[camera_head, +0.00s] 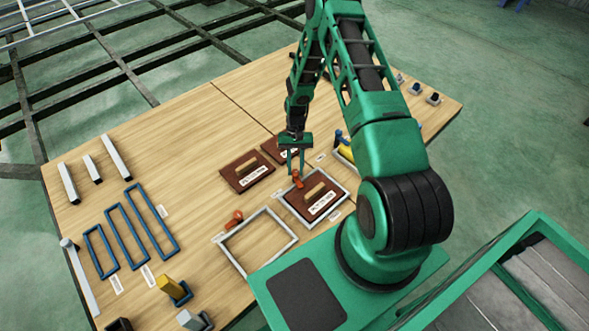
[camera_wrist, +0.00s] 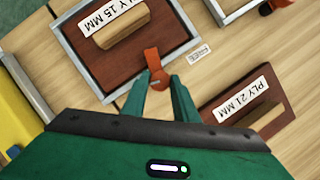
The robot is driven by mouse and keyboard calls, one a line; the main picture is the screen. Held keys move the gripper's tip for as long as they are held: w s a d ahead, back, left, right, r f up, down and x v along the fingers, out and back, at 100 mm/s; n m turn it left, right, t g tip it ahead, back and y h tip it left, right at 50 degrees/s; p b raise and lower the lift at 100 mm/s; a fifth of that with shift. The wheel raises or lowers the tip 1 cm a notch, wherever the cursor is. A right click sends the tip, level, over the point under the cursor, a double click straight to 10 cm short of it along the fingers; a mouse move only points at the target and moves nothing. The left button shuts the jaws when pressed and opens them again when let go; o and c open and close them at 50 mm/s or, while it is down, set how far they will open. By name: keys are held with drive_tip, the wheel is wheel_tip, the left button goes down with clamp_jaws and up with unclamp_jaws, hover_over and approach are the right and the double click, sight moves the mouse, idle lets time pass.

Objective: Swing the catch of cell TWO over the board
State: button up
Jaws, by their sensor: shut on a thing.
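A brown board labelled PLY 15 MM, with a wooden grip bar, lies inside a grey frame; the board (camera_wrist: 170,42) and frame (camera_wrist: 75,54) fill the upper left of the wrist view. In the head view the board (camera_head: 305,209) sits in its frame (camera_head: 331,215) below my gripper (camera_head: 296,171). An orange catch (camera_wrist: 152,58) is at the frame's edge; its far end overlaps the board's edge in the wrist view. My gripper (camera_wrist: 158,86) is shut on the catch's near end. A small tag (camera_wrist: 199,53) beside it is unreadable.
An empty grey frame (camera_head: 236,262) with its own orange catch (camera_head: 234,217) lies to the left. Loose brown boards, one labelled PLY 21 MM (camera_wrist: 222,113), lie close to my gripper. Blue frames (camera_head: 121,236) are further left. Bare tabletop (camera_head: 180,130) is clear beyond.

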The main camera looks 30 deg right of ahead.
drive_tip(key=shift+w+a+n+h, duration=0.1)
drive_tip(key=shift+n+h, duration=0.25)
drive_tip(key=shift+n, duration=0.6)
drive_tip(key=shift+w+a+n+h, duration=0.1)
drive_tip(key=shift+n+h, duration=0.25)
drive_tip(key=shift+n, duration=0.6)
drive_tip(key=o, duration=1)
drive_tip(key=shift+s, duration=0.1)
drive_tip(key=shift+g, duration=0.3)
drive_tip(key=v, duration=1.1)
